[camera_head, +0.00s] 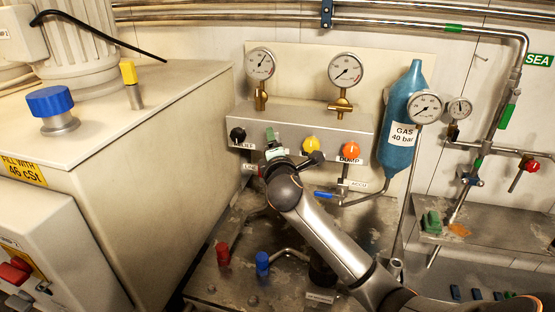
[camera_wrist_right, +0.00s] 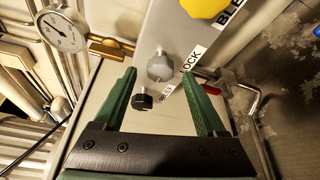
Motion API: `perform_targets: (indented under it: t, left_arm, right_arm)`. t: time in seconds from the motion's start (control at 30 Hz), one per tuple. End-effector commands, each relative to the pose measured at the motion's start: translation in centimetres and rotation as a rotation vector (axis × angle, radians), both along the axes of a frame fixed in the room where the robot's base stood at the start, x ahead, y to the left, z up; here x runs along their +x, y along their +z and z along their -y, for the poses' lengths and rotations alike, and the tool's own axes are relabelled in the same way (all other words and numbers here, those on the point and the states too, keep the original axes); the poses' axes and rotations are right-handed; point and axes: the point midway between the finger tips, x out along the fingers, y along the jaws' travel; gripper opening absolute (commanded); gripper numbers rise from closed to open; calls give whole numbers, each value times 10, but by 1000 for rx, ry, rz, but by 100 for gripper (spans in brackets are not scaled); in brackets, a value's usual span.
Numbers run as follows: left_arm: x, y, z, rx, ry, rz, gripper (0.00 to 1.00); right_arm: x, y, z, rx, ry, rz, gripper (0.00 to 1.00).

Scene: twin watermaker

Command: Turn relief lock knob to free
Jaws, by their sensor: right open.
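The grey lock knob (camera_wrist_right: 160,67) shows in the right wrist view, beside a label reading "LOCK" (camera_wrist_right: 191,59). The smaller black knob (camera_wrist_right: 142,101) sits just below it, by another label. My right gripper (camera_wrist_right: 158,75) is open, its green fingers on either side of the grey knob in the picture. I cannot tell whether they touch it. In the head view my right gripper (camera_head: 273,142) is at the front of the manifold block (camera_head: 300,120), hiding the grey knob. The black knob (camera_head: 237,135) shows to its left. My left gripper is not in view.
To the right on the block are a yellow knob (camera_head: 311,145) and an orange dump knob (camera_head: 351,150). Two gauges (camera_head: 260,64) stand above. A blue gas bottle (camera_head: 402,120) hangs at right. A large cabinet (camera_head: 150,130) stands close at left.

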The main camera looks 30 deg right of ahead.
Motion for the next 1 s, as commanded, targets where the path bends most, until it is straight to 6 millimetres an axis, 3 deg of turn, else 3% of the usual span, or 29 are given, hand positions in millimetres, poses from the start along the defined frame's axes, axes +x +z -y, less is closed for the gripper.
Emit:
perform_targets:
  t: [0.5, 0.7, 1.0]
  left_arm:
    - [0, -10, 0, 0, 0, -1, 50]
    - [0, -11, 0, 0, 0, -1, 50]
    - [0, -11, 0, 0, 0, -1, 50]
  right_arm:
    - [-79, 9, -42, 0, 1, 0, 74]
    - [-91, 10, -47, -1, -1, -1, 74]
    - [-91, 11, -48, -1, -1, 0, 74]
